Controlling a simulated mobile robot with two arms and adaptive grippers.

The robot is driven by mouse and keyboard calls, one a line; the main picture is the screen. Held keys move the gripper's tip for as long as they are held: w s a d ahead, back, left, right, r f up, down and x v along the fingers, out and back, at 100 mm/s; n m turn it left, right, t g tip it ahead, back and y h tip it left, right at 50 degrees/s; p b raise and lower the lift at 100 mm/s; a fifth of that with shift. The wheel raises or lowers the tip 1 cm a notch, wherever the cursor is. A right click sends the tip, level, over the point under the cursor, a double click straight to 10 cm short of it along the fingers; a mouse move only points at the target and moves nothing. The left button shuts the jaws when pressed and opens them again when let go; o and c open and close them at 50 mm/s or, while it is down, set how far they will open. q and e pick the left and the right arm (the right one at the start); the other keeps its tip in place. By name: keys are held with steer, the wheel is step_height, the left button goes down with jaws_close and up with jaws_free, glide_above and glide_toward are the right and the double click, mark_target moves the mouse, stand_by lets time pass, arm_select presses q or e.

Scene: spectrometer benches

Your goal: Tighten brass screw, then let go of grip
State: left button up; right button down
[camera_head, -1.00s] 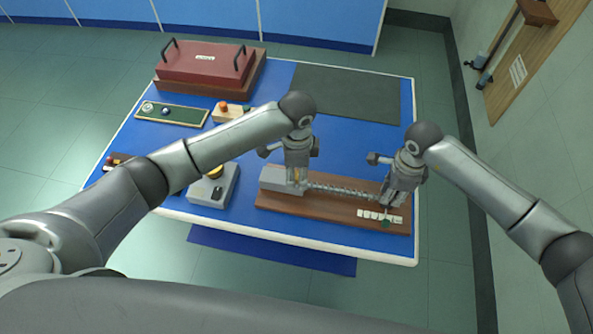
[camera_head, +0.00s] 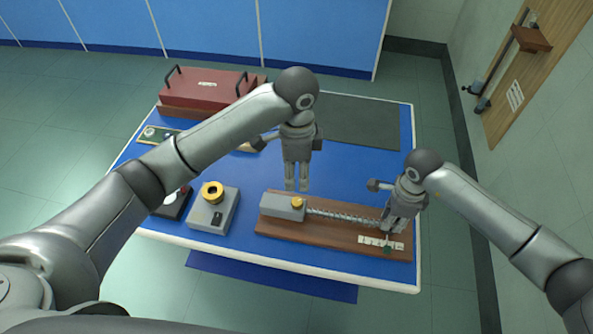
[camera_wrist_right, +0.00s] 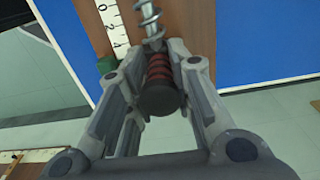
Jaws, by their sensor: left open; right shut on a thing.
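The brass screw (camera_head: 297,203) sits on top of the grey block (camera_head: 278,208) at the left end of the wooden board. My left gripper (camera_head: 297,186) is open and empty, pointing down just behind the screw and apart from it. My right gripper (camera_head: 387,228) is shut on the dark grip at the right end of the threaded rod (camera_head: 340,217). In the right wrist view the grip (camera_wrist_right: 158,98) has red rings and lies between my right fingers (camera_wrist_right: 170,60). The grip is mostly hidden in the head view.
The wooden board (camera_head: 320,239) bears a white number scale (camera_head: 378,242) and a green piece (camera_head: 388,249). A grey device with a brass ring (camera_head: 212,208) stands to its left. A red case (camera_head: 205,90) and a dark mat (camera_head: 365,122) lie at the back.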

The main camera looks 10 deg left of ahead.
mark_target(297, 202)
steer(key=shift+s+d+f, duration=0.1)
steer(key=shift+d+f, duration=0.05)
arm_select(q)
step_height(297, 202, down, 12)
steer(key=n, duration=2.2)
steer(key=shift+s+n, duration=0.15)
steer(key=shift+n, duration=0.15)
